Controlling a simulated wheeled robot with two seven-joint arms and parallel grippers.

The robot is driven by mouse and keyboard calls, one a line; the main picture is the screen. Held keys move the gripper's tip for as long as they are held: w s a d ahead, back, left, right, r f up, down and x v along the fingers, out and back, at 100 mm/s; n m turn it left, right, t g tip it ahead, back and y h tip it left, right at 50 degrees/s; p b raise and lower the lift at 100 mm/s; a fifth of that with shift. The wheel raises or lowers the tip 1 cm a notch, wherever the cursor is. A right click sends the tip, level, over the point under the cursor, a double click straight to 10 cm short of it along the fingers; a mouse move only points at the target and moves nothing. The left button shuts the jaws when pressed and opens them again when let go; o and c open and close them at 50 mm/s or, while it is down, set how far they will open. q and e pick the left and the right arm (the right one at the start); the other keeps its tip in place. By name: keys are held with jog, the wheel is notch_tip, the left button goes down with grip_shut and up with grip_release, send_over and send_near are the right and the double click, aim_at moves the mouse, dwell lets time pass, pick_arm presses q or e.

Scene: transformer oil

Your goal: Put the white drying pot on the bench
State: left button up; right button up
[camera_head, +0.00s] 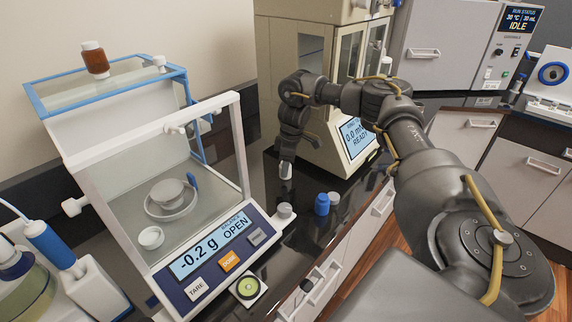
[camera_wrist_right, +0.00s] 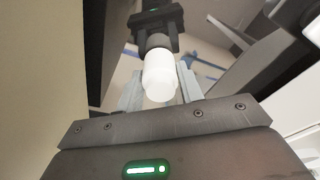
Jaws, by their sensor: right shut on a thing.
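The white drying pot (camera_wrist_right: 160,78) is between the fingers of my right gripper (camera_wrist_right: 160,90) in the right wrist view. In the head view my right gripper (camera_head: 286,168) points down over the dark glossy bench (camera_head: 262,182), between the balance and the cream cabinet. It is shut on the pot, which shows only as a small pale shape at the fingertips. I cannot tell whether the pot touches the bench. My left gripper is not in view.
A blue-capped vial (camera_head: 322,204) and a pale cap (camera_head: 334,198) are on the bench to the right. The cream cabinet (camera_head: 330,80) stands behind.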

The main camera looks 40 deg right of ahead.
jog(key=o, duration=1)
jog(key=shift+f, duration=0.15)
jog(key=shift+r, duration=0.3)
notch_tip(320, 180, up, 2)
jog(key=shift+s+r+b, duration=0.1)
jog(key=shift+r+b, duration=0.05)
jog(key=shift+b, duration=0.25)
notch_tip(320, 180, up, 10)
jog(key=s+p, duration=0.1)
jog(key=p, duration=0.1)
jog(key=shift+d+f+p, duration=0.25)
jog(key=shift+d+p, duration=0.05)
jog(key=shift+d, duration=0.1)
